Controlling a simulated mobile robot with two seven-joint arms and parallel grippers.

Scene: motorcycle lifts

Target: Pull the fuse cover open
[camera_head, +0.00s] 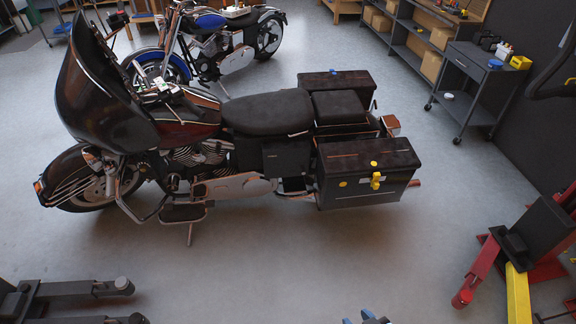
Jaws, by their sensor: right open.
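A dark motorcycle with a red tank (190,132) stands in the middle of the floor, its front to the left. A black boxy side cover (286,159) with a small light mark sits below the seat; it looks like the fuse cover and appears closed flat against the side. My right gripper (366,318) shows only as blue and dark tips at the bottom edge. It is open, well below and apart from the motorcycle, with nothing seen between its fingers. My left gripper is not in view.
A black saddlebag (365,170) with a yellow latch sticks out right of the cover. Dark lift arms (70,290) lie at bottom left, and a red and yellow lift (515,255) stands at right. A grey cart (470,85) is at upper right. Floor before the motorcycle is clear.

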